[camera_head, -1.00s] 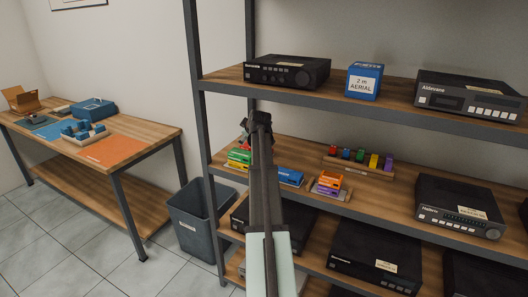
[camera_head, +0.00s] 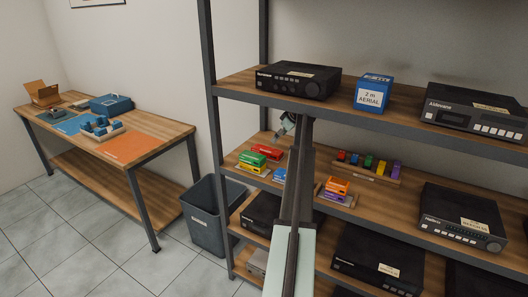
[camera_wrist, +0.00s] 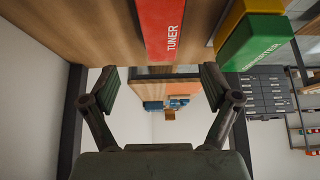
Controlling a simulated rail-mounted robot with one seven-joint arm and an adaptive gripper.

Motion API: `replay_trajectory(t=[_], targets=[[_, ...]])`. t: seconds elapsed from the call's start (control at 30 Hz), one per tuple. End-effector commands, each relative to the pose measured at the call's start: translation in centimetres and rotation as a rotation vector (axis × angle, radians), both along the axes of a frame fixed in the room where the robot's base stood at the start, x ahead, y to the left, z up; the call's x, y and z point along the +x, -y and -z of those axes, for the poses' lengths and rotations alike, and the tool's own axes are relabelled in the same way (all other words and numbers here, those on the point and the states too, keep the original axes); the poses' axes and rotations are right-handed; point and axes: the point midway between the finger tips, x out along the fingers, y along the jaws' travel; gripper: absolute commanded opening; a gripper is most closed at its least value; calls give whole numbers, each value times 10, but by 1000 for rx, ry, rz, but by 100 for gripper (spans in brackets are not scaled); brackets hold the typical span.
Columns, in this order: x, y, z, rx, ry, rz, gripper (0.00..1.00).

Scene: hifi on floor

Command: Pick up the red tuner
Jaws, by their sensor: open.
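The red tuner (camera_head: 267,151) is a small red box on the middle shelf (camera_head: 312,165), beside a green box (camera_head: 252,158) and a yellow one (camera_head: 250,168). In the wrist view the red tuner (camera_wrist: 165,22), lettered TUNER, enters from the top edge and is partly cut off. My gripper (camera_wrist: 162,86) is open and empty in the wrist view, with the tuner beyond its fingertips, near the middle of the gap. In the head view my gripper (camera_head: 287,124) is above and right of the tuner, largely hidden by my arm.
Orange and purple boxes (camera_head: 337,187) and a rack of coloured pieces (camera_head: 368,168) share the shelf. The upper shelf (camera_head: 235,85) overhangs. A shelf post (camera_head: 211,110) stands left. A grey bin (camera_head: 204,222) is below.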

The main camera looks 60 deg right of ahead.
Motion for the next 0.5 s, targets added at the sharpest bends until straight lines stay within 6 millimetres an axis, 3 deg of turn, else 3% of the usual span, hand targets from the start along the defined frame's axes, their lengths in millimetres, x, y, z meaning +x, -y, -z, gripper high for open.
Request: replay_trajectory(t=[0.3, 0.5], targets=[[27, -3, 38, 0, 0, 0, 88], [34, -3, 51, -3, 0, 1, 88]])
